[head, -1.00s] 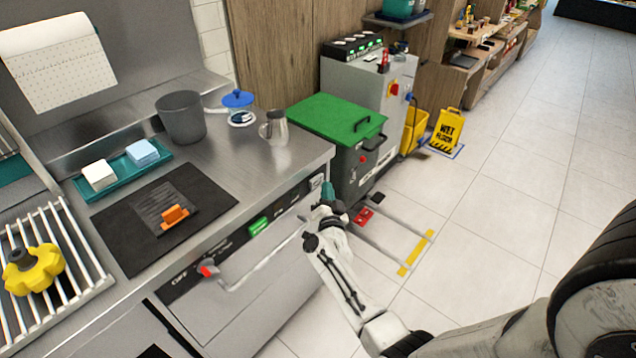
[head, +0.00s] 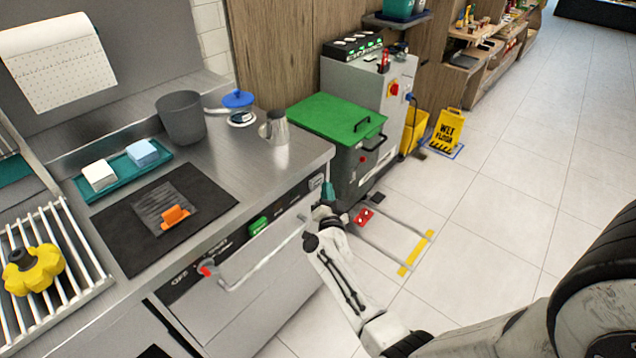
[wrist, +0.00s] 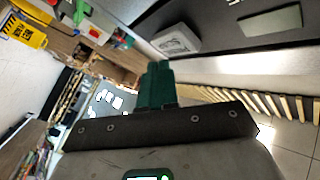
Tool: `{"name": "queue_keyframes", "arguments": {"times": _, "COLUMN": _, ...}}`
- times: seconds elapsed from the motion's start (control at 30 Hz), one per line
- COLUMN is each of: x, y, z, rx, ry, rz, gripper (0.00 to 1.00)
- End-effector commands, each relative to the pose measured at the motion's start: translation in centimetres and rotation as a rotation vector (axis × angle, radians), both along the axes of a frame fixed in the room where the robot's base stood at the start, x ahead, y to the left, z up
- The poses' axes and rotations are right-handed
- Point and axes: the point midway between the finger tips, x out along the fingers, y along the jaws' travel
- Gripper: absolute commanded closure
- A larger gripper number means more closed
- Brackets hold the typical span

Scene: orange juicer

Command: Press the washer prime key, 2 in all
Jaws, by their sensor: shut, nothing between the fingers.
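The washer (head: 255,285) is the steel front-opening unit under the counter, with a dark control strip along its top edge. A small pale key plate (head: 315,183) sits at the strip's right end; I take it to be the prime key. It appears as a pale grey block (wrist: 177,40) in the wrist view. My gripper (head: 328,190) has teal fingers, shut and empty, beside this plate. In the wrist view my fingertips (wrist: 157,68) are just below the block; I cannot tell whether they touch it. A green display (head: 258,226) and a red-marked knob (head: 207,270) are further left on the strip.
A handle bar (head: 262,262) juts out below the strip. A green-lidded bin (head: 335,117) stands right of the counter. A red pedal (head: 363,217) and yellow-marked floor frame (head: 415,255) lie on the floor.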

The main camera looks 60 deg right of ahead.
Motion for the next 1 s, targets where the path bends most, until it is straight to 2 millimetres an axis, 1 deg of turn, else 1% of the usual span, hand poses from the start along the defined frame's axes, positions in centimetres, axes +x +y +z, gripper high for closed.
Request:
{"name": "queue_keyframes", "arguments": {"times": 0.43, "x": 0.03, "y": -0.01, "z": 0.01, "rx": 0.000, "ry": 0.000, "rz": 0.000, "gripper": 1.00}}
{"name": "queue_keyframes", "arguments": {"times": 0.73, "x": 0.83, "y": -0.15, "z": 0.04, "rx": -0.001, "ry": 0.000, "rz": 0.001, "gripper": 1.00}}
{"name": "queue_keyframes", "arguments": {"times": 1.0, "x": 0.83, "y": -0.19, "z": 0.03, "rx": 0.000, "ry": 0.000, "rz": 0.000, "gripper": 1.00}}
